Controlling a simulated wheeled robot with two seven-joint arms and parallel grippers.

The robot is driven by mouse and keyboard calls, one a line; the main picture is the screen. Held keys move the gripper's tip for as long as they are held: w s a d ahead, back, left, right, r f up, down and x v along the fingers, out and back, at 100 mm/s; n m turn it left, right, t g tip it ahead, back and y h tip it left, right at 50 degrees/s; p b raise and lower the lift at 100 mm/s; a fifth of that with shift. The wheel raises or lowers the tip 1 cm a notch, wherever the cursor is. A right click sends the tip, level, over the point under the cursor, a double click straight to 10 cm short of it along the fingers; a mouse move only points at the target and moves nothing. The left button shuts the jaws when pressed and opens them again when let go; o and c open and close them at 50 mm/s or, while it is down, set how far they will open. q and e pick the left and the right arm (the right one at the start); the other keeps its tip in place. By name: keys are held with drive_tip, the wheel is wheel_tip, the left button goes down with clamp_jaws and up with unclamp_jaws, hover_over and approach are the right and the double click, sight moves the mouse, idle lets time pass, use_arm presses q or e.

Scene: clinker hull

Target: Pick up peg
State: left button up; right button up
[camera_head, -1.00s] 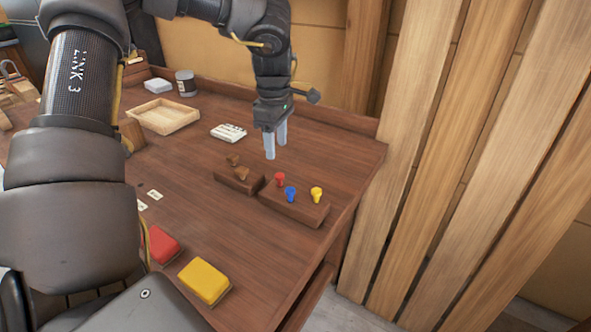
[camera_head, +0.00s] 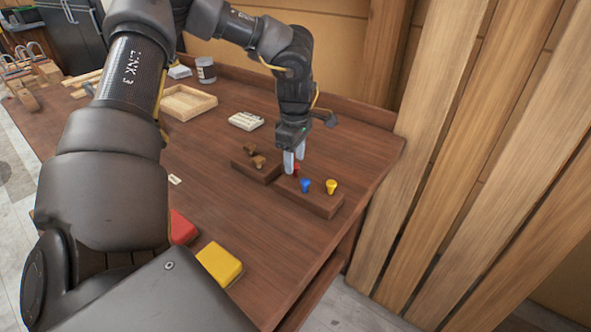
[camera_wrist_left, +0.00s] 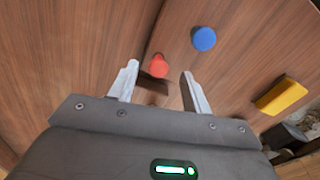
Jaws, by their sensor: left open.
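A red peg (camera_head: 297,169), a blue peg (camera_head: 305,186) and a yellow peg (camera_head: 331,186) stand upright in a dark wooden block (camera_head: 318,206) on the table. My left gripper (camera_head: 294,161) points down at the red peg, with its fingers open, and partly hides it in the head view. In the left wrist view, the red peg (camera_wrist_left: 159,66) shows between the two open fingertips (camera_wrist_left: 159,72); contact cannot be told. The blue peg (camera_wrist_left: 204,39) is outside the fingers there. My right gripper is not in view.
A yellow box (camera_head: 219,263) and a red box (camera_head: 182,228) lie near the front edge. A wooden tray (camera_head: 187,103), a white item (camera_head: 246,121) and a jar (camera_head: 205,70) are farther back.

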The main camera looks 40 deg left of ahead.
sight(295, 165)
use_arm(q)
wheel_tip(295, 165, down, 3)
drive_tip(key=shift+w+a+f, duration=0.1)
drive_tip(key=shift+w+f, duration=0.05)
drive_tip(key=c, duration=1.1)
drive_tip(key=shift+o, duration=0.2)
